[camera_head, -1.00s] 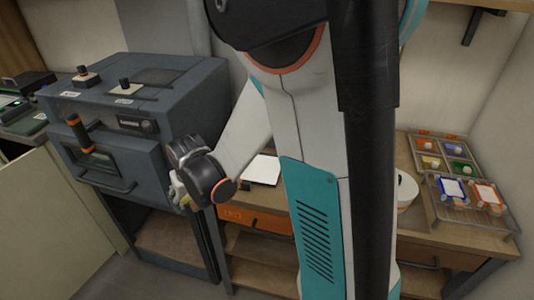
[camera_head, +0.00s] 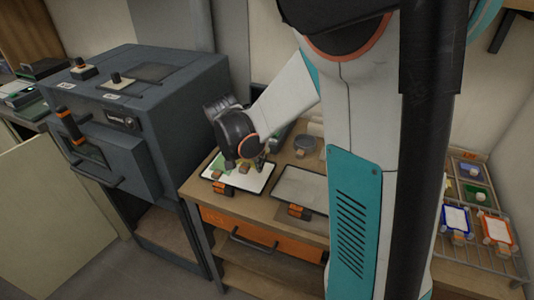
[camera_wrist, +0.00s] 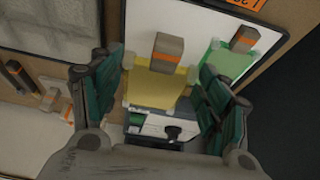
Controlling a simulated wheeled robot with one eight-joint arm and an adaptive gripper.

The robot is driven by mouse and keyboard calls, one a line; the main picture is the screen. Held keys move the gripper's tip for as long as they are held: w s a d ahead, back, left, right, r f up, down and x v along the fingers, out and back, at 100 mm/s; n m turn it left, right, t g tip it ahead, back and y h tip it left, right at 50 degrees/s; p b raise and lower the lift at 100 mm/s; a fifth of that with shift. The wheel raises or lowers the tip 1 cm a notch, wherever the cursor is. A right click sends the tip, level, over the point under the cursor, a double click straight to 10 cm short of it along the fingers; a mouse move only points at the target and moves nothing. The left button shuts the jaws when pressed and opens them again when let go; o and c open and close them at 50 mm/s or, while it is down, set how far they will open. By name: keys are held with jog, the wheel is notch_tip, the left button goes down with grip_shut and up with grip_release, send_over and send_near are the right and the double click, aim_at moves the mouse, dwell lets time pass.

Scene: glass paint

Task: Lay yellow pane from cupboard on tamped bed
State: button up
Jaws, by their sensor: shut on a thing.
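The yellow pane (camera_wrist: 150,90), with a tan block banded in orange on it, lies between the two fingers of my gripper (camera_wrist: 160,108) in the wrist view. The fingers are shut on its sides. In the head view my gripper (camera_head: 246,164) is low over the white bed (camera_head: 252,183), a dark-rimmed tray on the wooden bench. The green pane (camera_wrist: 232,64), with a similar block, lies on the bed beside the yellow one. I cannot tell whether the yellow pane touches the bed. My gripper mostly hides it in the head view.
A second, greyer tray (camera_head: 298,187) lies to the right on the bench. The grey cabinet (camera_head: 150,120) stands close on the left. A wire rack (camera_head: 475,250) with blue-framed and orange-framed panes is at the far right, partly behind my arm.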

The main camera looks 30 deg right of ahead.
aim_at(251, 179)
jog(key=shift+d, duration=0.2)
jog(key=shift+f+b, duration=2.5)
jog(key=shift+f, duration=0.85)
jog(key=o, duration=1.1)
jog(key=shift+o, duration=0.2)
jog(key=shift+r+p, duration=2.45)
jog(key=shift+r, duration=1)
